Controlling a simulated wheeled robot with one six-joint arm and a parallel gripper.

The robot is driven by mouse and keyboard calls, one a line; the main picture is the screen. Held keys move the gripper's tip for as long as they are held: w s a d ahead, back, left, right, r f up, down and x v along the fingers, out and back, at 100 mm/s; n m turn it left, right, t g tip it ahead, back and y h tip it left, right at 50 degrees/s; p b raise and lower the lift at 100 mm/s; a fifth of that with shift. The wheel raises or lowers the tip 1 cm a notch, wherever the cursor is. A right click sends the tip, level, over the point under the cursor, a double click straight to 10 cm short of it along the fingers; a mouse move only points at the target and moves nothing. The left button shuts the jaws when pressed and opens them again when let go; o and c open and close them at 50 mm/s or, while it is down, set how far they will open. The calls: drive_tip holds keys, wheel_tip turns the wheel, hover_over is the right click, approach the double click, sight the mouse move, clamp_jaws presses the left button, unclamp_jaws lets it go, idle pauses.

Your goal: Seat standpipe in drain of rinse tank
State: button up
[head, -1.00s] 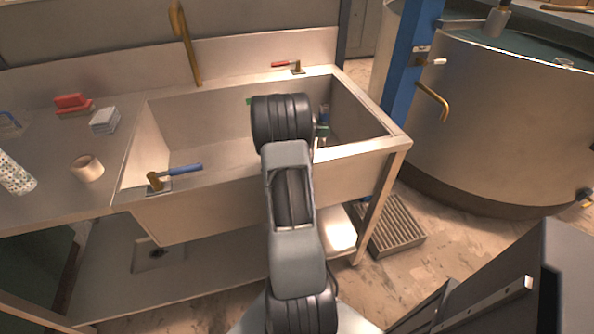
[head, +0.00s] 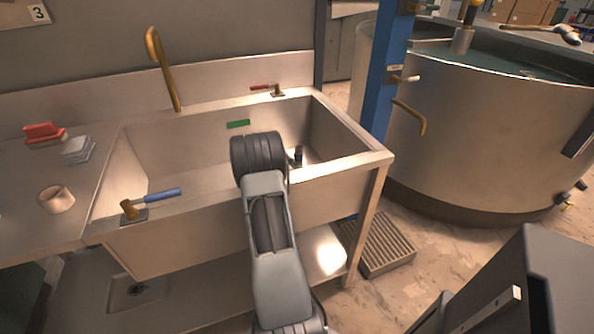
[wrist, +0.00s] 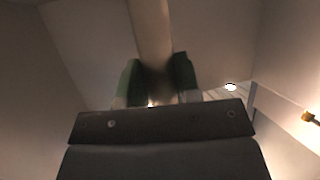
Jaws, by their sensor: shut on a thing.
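The rinse tank (head: 205,155) is a pale metal basin set in the bench, with its inner walls in sight in the head view. My arm reaches over its front edge and hides much of its floor. I cannot see the drain. In the wrist view my gripper (wrist: 157,78) has green fingertips, one on each side of the standpipe (wrist: 150,32), a tan tube running up to the top of the picture. It is shut on the tube. In the head view the gripper and standpipe are largely hidden behind my arm. The standpipe's far end is out of sight.
A blue-handled valve (head: 150,202) sits on the basin's front left rim and a red-handled valve (head: 271,90) on the back rim. A brass spout (head: 162,70) rises behind. A cup (head: 57,199) stands on the left bench. A blue post (head: 388,80) and round vat (head: 480,140) stand right.

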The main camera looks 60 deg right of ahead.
drive_tip(key=shift+f, duration=0.1)
drive_tip(key=o, duration=1)
drive_tip(key=shift+o, duration=0.2)
drive_tip(key=p+v, duration=0.2)
drive_tip(key=v, duration=1)
drive_tip(key=shift+s, duration=0.1)
